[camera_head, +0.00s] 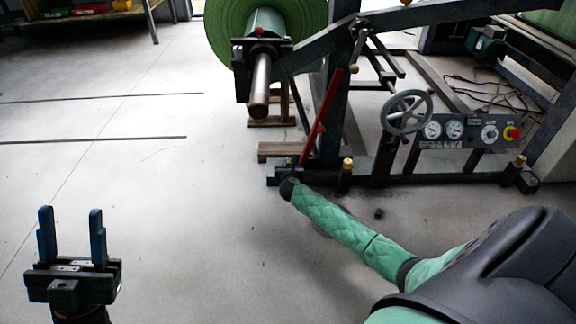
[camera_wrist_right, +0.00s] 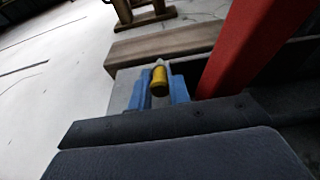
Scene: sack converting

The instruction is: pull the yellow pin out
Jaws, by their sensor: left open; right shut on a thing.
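The yellow pin (camera_wrist_right: 159,78) stands between the blue fingers of my right gripper (camera_wrist_right: 157,92) in the right wrist view. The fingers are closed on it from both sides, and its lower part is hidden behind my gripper. In the head view my right arm reaches to the foot of the machine frame, by the red lever (camera_head: 322,117). That gripper is small and mostly hidden there by my wrist. My left gripper (camera_head: 72,235) is open and empty at the lower left, above bare floor, its two blue fingers pointing up.
A green roll (camera_head: 226,22) on a shaft stands above the frame. A grey handwheel (camera_head: 407,112) and a gauge panel (camera_head: 470,132) with a red knob are to the right. A wooden block (camera_wrist_right: 165,40) lies beyond the pin.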

